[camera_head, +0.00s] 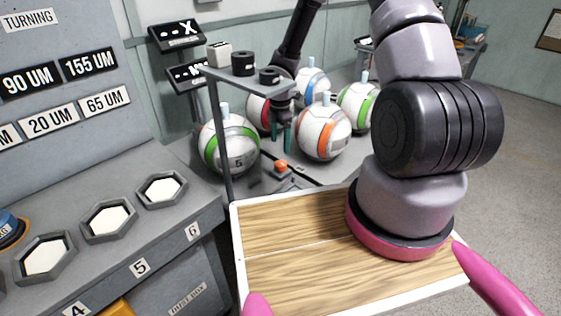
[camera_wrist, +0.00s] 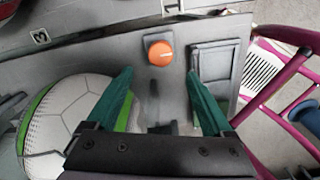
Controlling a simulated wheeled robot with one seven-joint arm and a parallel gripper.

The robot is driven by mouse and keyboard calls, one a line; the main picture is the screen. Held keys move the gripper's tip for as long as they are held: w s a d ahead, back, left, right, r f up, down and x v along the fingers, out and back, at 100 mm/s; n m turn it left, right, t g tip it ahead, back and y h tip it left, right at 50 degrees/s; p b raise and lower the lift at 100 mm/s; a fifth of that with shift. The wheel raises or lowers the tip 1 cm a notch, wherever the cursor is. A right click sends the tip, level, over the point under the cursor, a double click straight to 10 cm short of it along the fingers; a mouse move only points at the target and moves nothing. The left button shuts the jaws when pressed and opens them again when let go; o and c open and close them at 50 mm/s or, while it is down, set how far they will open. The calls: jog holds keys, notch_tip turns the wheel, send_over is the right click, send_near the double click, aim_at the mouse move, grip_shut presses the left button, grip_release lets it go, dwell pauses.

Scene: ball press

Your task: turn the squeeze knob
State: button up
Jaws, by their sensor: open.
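The orange round knob (camera_head: 282,166) sits on a small grey base on the bench, and I cannot read any label naming it the squeeze knob. In the wrist view the orange knob (camera_wrist: 160,53) has a pale mark on its right side and lies just beyond the fingertips, roughly centred between them. My gripper (camera_head: 281,146) has dark green fingers pointing down, a little above the knob in the head view. In the wrist view my gripper (camera_wrist: 160,78) is open, with nothing between its fingers, apart from the knob.
A white and green ball (camera_head: 229,146) stands left of my gripper; it also shows in the wrist view (camera_wrist: 65,125). A white and orange ball (camera_head: 323,132) stands close on the right, with other balls behind. A dark rectangular frame (camera_wrist: 215,78) is right of the knob.

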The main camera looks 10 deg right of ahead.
aim_at(280, 163)
notch_tip(280, 163, down, 9)
jog(key=shift+f, duration=0.1)
dwell(0.3)
grip_shut()
jog(key=shift+m, duration=0.4)
jog(key=m, duration=0.2)
jog(key=shift+m, duration=0.4)
jog(key=m, duration=0.3)
jog(key=shift+m, duration=0.3)
jog(key=m, duration=0.6)
jog(key=shift+m, duration=0.3)
